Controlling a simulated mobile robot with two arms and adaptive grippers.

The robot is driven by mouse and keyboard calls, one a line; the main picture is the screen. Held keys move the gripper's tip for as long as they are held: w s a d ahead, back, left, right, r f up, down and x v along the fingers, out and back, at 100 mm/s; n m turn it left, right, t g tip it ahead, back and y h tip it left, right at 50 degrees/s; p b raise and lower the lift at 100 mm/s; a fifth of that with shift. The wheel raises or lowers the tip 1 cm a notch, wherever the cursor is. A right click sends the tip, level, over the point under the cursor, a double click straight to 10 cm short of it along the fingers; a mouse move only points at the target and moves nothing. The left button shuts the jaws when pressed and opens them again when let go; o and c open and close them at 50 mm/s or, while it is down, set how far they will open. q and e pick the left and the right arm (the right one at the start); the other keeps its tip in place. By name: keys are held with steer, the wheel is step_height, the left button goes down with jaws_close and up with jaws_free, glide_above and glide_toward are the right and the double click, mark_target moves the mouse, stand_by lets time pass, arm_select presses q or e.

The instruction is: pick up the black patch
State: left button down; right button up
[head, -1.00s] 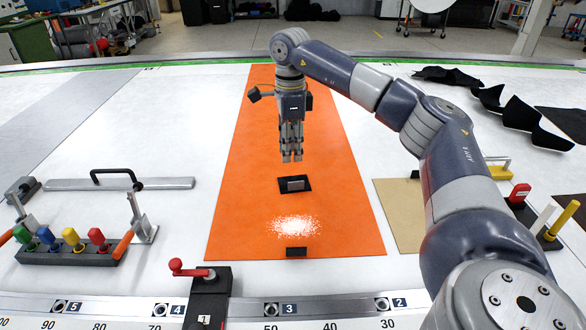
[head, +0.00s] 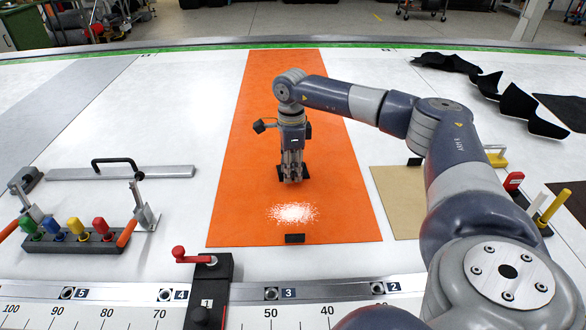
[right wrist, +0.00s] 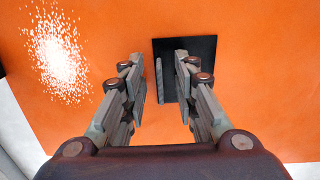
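The black patch (right wrist: 203,50) lies flat on the orange strip (head: 340,205). It is a dark rectangle, and a thin grey upright tab (right wrist: 160,80) shows at its edge in the right wrist view. In the head view my gripper hides most of the patch (head: 280,174). My right gripper (head: 292,180) points down just over it. In the right wrist view its fingers (right wrist: 160,88) are apart, with the tab between them and gaps on both sides. My left gripper is not in view.
A smaller black piece (head: 295,239) lies at the strip's front edge, near a white speckled spot (head: 292,213). A red-handled clamp (head: 207,285) stands at the front rail. Toggle clamps and coloured knobs (head: 78,229) are at left. A tan sheet (head: 398,195) lies at right.

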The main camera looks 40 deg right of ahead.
steer(key=shift+c, duration=0.6)
jaws_close()
steer(key=shift+r, duration=0.1)
